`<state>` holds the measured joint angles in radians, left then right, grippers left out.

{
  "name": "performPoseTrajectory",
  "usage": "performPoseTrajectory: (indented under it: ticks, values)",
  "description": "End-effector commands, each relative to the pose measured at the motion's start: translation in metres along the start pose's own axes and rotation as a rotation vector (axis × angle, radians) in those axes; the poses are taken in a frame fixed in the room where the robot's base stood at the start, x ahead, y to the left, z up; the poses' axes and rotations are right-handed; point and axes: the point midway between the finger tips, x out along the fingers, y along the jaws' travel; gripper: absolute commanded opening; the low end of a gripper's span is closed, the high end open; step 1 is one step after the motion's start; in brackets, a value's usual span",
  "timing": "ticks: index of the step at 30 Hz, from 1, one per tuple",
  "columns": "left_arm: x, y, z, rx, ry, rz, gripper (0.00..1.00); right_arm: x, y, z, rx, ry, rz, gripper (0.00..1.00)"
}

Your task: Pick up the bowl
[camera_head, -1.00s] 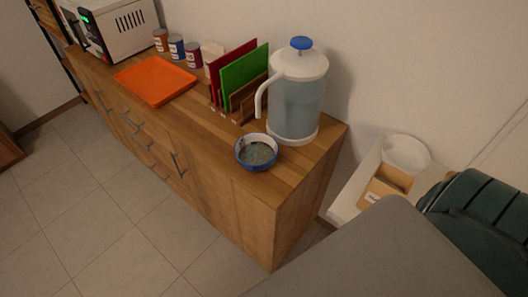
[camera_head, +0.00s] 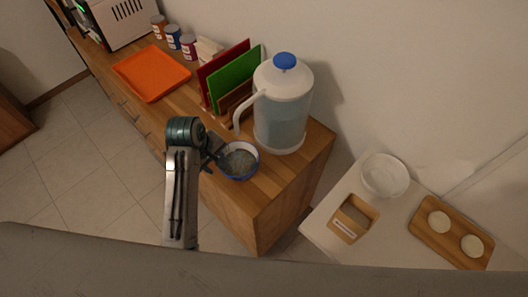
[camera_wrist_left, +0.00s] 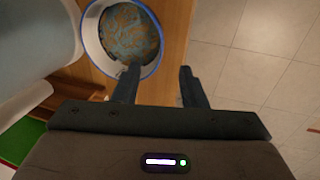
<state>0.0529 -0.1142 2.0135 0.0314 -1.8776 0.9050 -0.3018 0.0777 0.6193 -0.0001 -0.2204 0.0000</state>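The bowl (camera_head: 239,162) is blue-rimmed and white inside, with a patterned blue and brown bottom. It stands upright on the wooden cabinet near its front edge. In the left wrist view the bowl (camera_wrist_left: 128,33) is at the top, just beyond my left gripper (camera_wrist_left: 159,85). The gripper's two fingers are apart. The left finger overlaps the bowl's near rim in the picture, and the right finger is outside the bowl over the floor. I cannot tell whether the finger touches the rim. In the head view my left gripper (camera_head: 215,155) is at the bowl's left side. My right gripper is not in view.
A tall clear dispenser (camera_head: 281,115) with a blue knob stands right behind the bowl. Green (camera_head: 235,80) and red boards stand in a rack left of it. An orange tray (camera_head: 152,73) lies farther left. A white table (camera_head: 321,219) stands right of the cabinet.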

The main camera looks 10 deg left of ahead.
Motion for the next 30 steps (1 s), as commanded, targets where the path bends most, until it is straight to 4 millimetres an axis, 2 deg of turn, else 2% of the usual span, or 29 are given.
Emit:
performPoseTrajectory:
  ticks: [1,3,12,18,23,27,30]
  values:
    - [-0.006,0.001,0.001,-0.008,-0.002,0.0,0.38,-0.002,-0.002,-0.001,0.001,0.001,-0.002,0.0]
    - [-0.003,0.001,0.002,-0.014,-0.005,-0.002,0.38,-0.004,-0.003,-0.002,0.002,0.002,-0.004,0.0]
    - [0.041,0.001,0.002,-0.012,-0.005,-0.002,0.38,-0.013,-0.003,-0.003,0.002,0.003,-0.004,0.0]
    - [0.053,0.001,0.001,-0.011,-0.004,-0.002,0.38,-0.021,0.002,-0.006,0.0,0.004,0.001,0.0]
    - [0.073,0.001,0.0,-0.011,-0.005,-0.003,0.38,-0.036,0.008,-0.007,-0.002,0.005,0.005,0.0]
    - [0.091,0.001,-0.001,-0.011,-0.004,-0.001,0.38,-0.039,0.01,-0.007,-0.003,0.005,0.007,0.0]
    - [0.097,0.001,-0.001,-0.011,-0.003,0.0,0.38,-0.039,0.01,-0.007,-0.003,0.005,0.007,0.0]
